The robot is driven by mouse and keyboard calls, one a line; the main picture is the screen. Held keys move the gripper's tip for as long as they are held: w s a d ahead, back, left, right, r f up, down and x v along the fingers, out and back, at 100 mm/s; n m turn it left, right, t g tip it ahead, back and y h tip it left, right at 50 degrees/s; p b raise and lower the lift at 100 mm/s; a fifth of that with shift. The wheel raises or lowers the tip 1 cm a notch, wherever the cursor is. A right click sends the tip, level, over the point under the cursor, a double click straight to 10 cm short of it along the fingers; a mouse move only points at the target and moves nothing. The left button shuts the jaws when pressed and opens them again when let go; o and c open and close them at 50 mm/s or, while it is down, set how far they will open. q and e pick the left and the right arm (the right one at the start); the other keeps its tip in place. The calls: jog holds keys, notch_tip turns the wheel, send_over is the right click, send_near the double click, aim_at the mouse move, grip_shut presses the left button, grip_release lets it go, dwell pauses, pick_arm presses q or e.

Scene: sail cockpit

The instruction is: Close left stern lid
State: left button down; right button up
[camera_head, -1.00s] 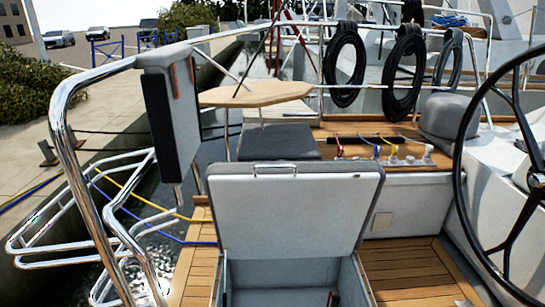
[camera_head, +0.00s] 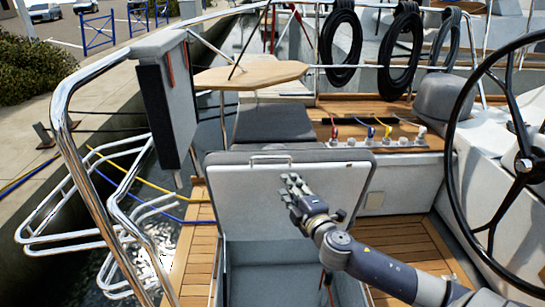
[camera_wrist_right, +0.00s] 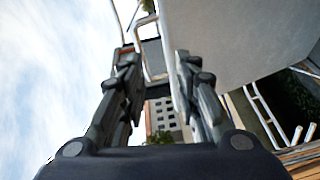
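The stern lid (camera_head: 245,199) stands raised in the head view, its white underside facing me and a metal handle (camera_head: 270,160) at its top edge. Below it the locker (camera_head: 262,265) is open. My right gripper (camera_head: 290,182) is in front of the lid's underside, below the handle. Whether it touches the lid cannot be told. My left gripper is not in view.
A steering wheel (camera_head: 525,165) stands at the right. A steel rail (camera_head: 62,120) and a grey box (camera_head: 167,100) are at the left. Behind the lid are a dark cushion (camera_head: 275,122), a wooden table (camera_head: 250,76) and several rope clutches (camera_head: 375,140). Wooden deck (camera_head: 400,240) flanks the locker.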

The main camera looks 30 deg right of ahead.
aim_at(273, 158)
jog(key=w+r+p, duration=0.1)
jog(key=w, duration=0.2)
jog(key=w+d+n, duration=0.1)
jog(key=w, duration=0.3)
jog(key=w+d+r+n+y+p, duration=0.1)
jog(key=w, duration=0.3)
jog(key=shift+r+t+p, duration=0.3)
jog(key=shift+t, duration=0.1)
jog(key=shift+w+d+f, duration=0.1)
jog(key=shift+w, duration=0.55)
grip_shut()
